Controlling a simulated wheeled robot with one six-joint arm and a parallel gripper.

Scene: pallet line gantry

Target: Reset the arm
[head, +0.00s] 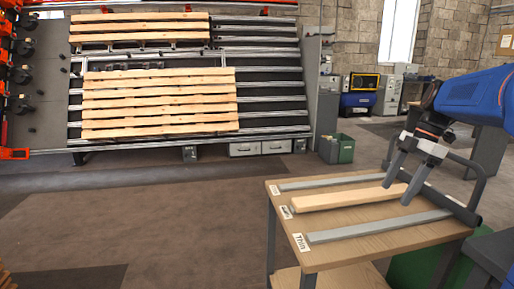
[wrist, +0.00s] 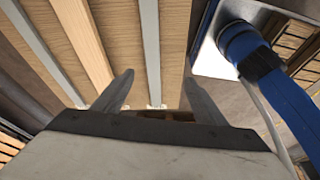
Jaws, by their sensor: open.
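My gripper (head: 396,195) is open in the head view, its two grey fingers pointing down over the right part of a wooden-topped cart (head: 400,238). In the wrist view my gripper (wrist: 158,77) shows both fingers spread with nothing held between them. A pale wooden board (head: 345,198) lies on the cart top between two grey strips; the fingers appear above the board's right end. The near grey strip (head: 375,226) lies beside a label reading "Thin". In the wrist view, the board (wrist: 84,40) and a grey strip (wrist: 151,50) show beyond the fingers.
A grey tubular handle (head: 467,212) rises at the cart's right end. Slatted wooden pallets (head: 160,98) lie on a tilted rack at the back left. A green bin (head: 345,149) stands on the floor behind the cart. The floor (head: 150,215) left of the cart is clear.

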